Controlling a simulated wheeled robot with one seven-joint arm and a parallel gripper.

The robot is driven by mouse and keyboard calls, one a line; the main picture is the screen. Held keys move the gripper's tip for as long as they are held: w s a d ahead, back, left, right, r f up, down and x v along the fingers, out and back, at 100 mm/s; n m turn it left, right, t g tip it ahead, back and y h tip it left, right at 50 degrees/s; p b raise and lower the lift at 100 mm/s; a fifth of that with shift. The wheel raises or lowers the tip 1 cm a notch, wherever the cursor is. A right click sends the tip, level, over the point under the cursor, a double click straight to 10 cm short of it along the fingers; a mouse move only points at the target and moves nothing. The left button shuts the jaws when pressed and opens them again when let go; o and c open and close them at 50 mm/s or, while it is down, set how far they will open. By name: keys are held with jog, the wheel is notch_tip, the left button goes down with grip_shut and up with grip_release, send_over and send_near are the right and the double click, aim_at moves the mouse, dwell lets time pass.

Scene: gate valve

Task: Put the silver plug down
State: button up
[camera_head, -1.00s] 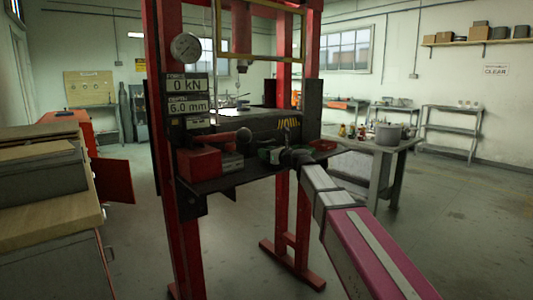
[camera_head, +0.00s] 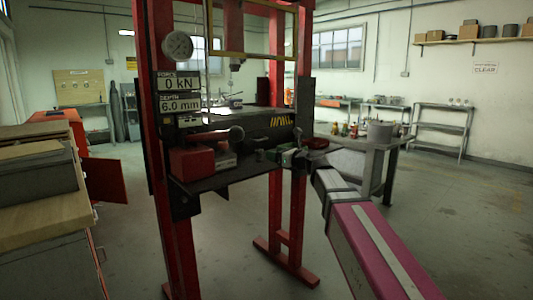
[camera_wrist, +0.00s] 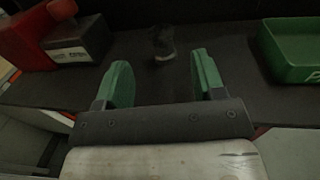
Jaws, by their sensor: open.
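My gripper (camera_wrist: 163,82) is open in the wrist view, with its two green fingers spread and nothing between them. A small dark-looking stub (camera_wrist: 162,45) stands on the dark shelf just beyond the fingertips, roughly in line with the gap and apart from both fingers. It may be the silver plug; its colour is too dim to be sure. In the head view my gripper (camera_head: 280,157) is small at the right part of the press shelf (camera_head: 215,181), and I cannot make out the plug there.
A green tray (camera_wrist: 290,62) lies right of the fingers. A red block (camera_wrist: 22,42) and a grey box (camera_wrist: 80,44) stand at the left. The gauge panel (camera_head: 174,105) reads 0 kN and 6.0 mm.

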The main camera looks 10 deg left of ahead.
jog(key=shift+v, duration=1.5)
